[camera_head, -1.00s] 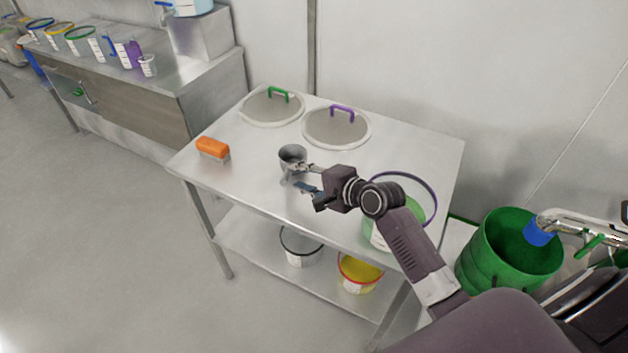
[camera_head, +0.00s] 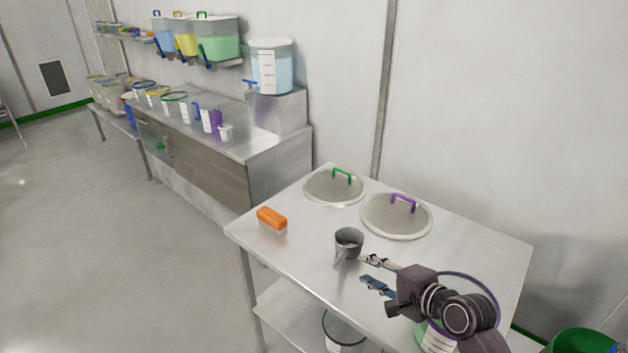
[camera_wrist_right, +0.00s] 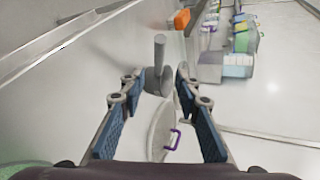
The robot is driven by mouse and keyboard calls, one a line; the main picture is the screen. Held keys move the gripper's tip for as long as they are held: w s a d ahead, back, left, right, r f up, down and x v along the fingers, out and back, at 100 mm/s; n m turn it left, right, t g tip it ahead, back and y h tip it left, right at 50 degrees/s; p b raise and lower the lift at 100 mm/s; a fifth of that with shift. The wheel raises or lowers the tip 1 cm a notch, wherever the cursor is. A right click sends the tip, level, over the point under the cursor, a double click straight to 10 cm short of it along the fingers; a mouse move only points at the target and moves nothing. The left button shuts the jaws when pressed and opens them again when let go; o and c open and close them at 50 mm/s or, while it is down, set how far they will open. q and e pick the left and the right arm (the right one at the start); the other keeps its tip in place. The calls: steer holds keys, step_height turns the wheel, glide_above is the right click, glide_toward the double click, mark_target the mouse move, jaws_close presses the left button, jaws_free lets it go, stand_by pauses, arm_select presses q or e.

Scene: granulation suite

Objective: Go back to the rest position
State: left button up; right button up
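My right gripper (camera_head: 371,272) is open and empty above the steel table (camera_head: 285,262), with its fingers pointing left. A grey metal scoop or cup (camera_head: 348,240) stands on the table just beyond the fingertips, apart from them as far as I can tell. In the right wrist view the gripper (camera_wrist_right: 160,88) shows its two blue-padded fingers spread wide. The scoop (camera_wrist_right: 159,52) shows in the gap between them, farther off. My left gripper is not in view.
Two round lids, one green-handled (camera_head: 333,187) and one purple-handled (camera_head: 397,217), lie at the table's back. An orange brush (camera_head: 272,219) lies at the left. A purple-rimmed container (camera_head: 488,291) is partly hidden behind my right arm. Open floor lies left.

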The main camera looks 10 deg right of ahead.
steer(key=s+a+f+n, duration=0.1)
steer(key=s+a+f+n+g, duration=0.1)
steer(key=s+f, duration=0.1)
steer(key=s+a+f+n+g, duration=0.1)
steer(key=s, duration=0.1)
steer(key=shift+s+f+n, duration=0.25)
steer(key=shift+f+n, duration=0.1)
steer(key=shift+n, duration=0.05)
steer(key=s+a+f+n+g+h, duration=0.1)
steer(key=s+f+n+g+h, duration=0.2)
steer(key=s+n, duration=0.65)
steer(key=s+f+n+g+h, duration=0.1)
steer(key=s+f+n+g, duration=0.3)
steer(key=s, duration=1.1)
step_height(320, 180, down, 25)
steer(key=s+g, duration=0.1)
steer(key=s, duration=0.1)
steer(key=s+d+f+g, duration=0.1)
steer(key=s+d+f, duration=0.1)
steer(key=s+f, duration=1.5)
steer(key=shift+s+d+f+n+h+b, duration=0.15)
steer(key=shift+d+f+n+h+b, duration=0.15)
steer(key=shift+d+f+n, duration=0.1)
